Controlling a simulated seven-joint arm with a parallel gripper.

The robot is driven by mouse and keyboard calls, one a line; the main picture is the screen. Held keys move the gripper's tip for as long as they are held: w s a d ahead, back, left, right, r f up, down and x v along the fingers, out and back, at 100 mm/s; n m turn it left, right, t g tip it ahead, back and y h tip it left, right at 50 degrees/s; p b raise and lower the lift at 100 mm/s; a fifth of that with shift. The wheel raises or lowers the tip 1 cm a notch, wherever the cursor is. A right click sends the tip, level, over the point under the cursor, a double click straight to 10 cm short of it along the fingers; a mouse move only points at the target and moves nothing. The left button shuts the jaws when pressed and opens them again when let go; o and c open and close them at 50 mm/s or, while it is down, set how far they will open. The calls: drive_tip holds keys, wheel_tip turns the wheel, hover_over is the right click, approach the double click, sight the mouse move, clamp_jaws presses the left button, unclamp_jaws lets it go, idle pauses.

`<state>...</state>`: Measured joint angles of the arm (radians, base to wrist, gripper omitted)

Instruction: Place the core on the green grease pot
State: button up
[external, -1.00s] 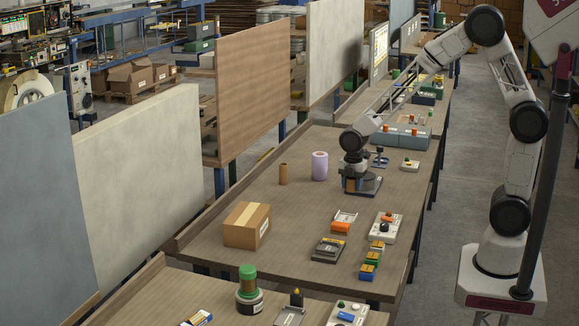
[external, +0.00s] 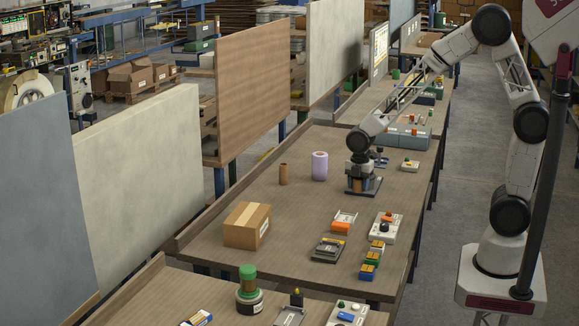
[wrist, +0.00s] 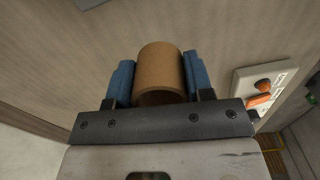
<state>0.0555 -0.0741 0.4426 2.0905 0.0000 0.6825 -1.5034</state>
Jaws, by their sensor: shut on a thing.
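My gripper (external: 362,178) is shut on a brown cardboard core. In the wrist view the core (wrist: 160,70) sits between the two blue finger pads, with its open end towards the camera. A green-topped pot (external: 249,290), which looks like the green grease pot, stands upright on the near table, well away from my gripper.
On the middle table are another brown core (external: 283,174), a purple roll (external: 320,165), a cardboard box (external: 247,225), an orange-and-white dispenser (external: 343,222) and a control panel (external: 384,227).

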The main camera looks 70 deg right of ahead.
idle(0.4)
drive_tip(key=w+a+r+n, duration=0.2)
drive_tip(key=w+a+n, duration=0.1)
drive_tip(key=a, duration=0.7)
drive_tip(key=w+a+r+n, duration=0.2)
drive_tip(key=w+a+n, duration=0.1)
drive_tip(key=a, duration=0.7)
drive_tip(key=w+a+r+n, duration=0.3)
drive_tip(key=a, duration=0.7)
drive_tip(key=s+a+r+n, duration=0.2)
drive_tip(key=a+n, duration=0.1)
drive_tip(key=a, duration=0.7)
drive_tip(key=s+a+r+n, duration=0.2)
drive_tip(key=s+a, duration=0.1)
drive_tip(key=a, duration=0.8)
drive_tip(key=s+a+r+n, duration=0.2)
drive_tip(key=s+a+n, duration=0.1)
drive_tip(key=a, duration=0.8)
drive_tip(key=shift+s+r+n, duration=0.15)
drive_tip(key=shift+s+n, duration=0.05)
drive_tip(key=shift+n, duration=0.1)
drive_tip(key=shift+w, duration=0.1)
hover_over(247, 268)
drive_tip(key=shift+f, duration=0.75)
drive_tip(key=shift+f, duration=0.1)
drive_tip(key=shift+f, duration=1.65)
